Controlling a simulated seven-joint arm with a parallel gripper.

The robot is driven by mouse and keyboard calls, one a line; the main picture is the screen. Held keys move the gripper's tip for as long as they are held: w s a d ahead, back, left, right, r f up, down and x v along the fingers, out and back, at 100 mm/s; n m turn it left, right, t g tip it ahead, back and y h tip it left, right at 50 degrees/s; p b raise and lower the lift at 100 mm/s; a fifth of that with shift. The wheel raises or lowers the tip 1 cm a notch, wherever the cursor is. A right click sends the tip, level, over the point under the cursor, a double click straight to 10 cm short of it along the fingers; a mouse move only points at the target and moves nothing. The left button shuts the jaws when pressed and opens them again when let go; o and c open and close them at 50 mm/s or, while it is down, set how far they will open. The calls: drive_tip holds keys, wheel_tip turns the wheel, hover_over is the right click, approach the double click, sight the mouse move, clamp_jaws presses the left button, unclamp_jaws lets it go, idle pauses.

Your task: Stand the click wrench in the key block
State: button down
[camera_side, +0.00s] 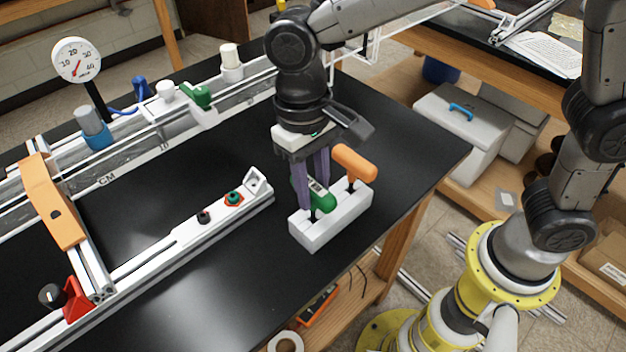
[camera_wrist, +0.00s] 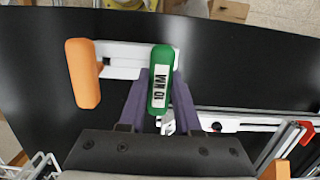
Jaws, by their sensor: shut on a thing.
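The click wrench with a green handle and a white label (camera_side: 325,200) stands at the key block, its shaft going down to the block's left part. It also shows in the wrist view (camera_wrist: 161,75), between the purple fingers. My gripper (camera_side: 314,190) is shut on the green handle from above. The white key block (camera_side: 335,219) rests on the black table near its right front edge. An orange-handled key (camera_side: 355,163) stands in the block's right part. How deep the green wrench's shaft sits cannot be told.
A round dial gauge (camera_side: 77,61) and an orange bracket (camera_side: 52,200) stand at the left. The black table (camera_side: 400,140) is clear behind the block.

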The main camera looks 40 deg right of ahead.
drive_tip(key=shift+f, duration=0.15)
drive_tip(key=c, duration=0.5)
unclamp_jaws()
